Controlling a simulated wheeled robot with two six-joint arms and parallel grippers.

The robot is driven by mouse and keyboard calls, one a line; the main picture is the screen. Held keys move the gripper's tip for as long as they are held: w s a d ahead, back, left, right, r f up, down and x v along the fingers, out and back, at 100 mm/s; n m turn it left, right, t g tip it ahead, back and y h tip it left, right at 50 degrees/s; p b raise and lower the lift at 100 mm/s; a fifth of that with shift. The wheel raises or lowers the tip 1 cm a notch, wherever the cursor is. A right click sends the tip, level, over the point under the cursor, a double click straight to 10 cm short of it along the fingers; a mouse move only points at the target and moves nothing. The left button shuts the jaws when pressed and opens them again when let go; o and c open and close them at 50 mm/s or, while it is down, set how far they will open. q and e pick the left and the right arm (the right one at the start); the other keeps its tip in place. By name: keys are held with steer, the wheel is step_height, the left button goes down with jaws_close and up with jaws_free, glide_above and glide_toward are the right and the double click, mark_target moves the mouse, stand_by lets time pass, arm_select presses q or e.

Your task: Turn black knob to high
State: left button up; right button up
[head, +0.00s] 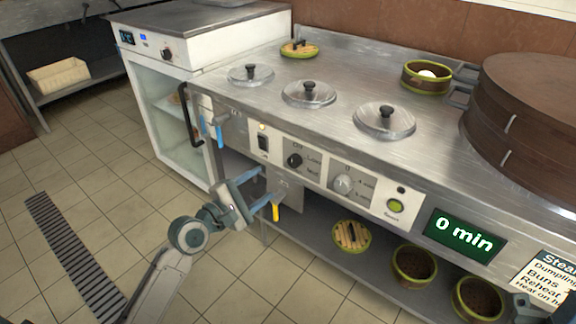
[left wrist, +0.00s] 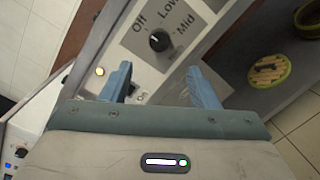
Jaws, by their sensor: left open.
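The black knob (head: 294,160) is on the pale control panel of the steel counter's front. In the left wrist view the black knob (left wrist: 159,40) shows with the labels Off, Low and Mid around it; I cannot surely read its setting. My left gripper (head: 267,189) is open and empty, in front of the panel, below and left of the knob. In the left wrist view, its two blue fingers (left wrist: 158,78) are spread apart, with the knob beyond their tips and not touched. A grey part at the lower right edge of the head view may belong to my right gripper (head: 527,304).
A black rocker switch (head: 263,143) is left of the knob, and a silver dial (head: 343,183) and green button (head: 395,206) are right. Blue-handled and yellow-handled taps (head: 275,211) stick out near my left gripper. Lidded pots (head: 308,94) are set in the countertop. Open tiled floor lies left.

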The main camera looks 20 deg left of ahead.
mark_target(291, 163)
arm_select(q)
steer(key=b+x, duration=0.2)
steer(key=x, duration=0.8)
steer(key=shift+w+d+b, duration=0.15)
steer(key=shift+w+b, duration=0.15)
steer(key=shift+w, duration=0.1)
steer(key=c, duration=1)
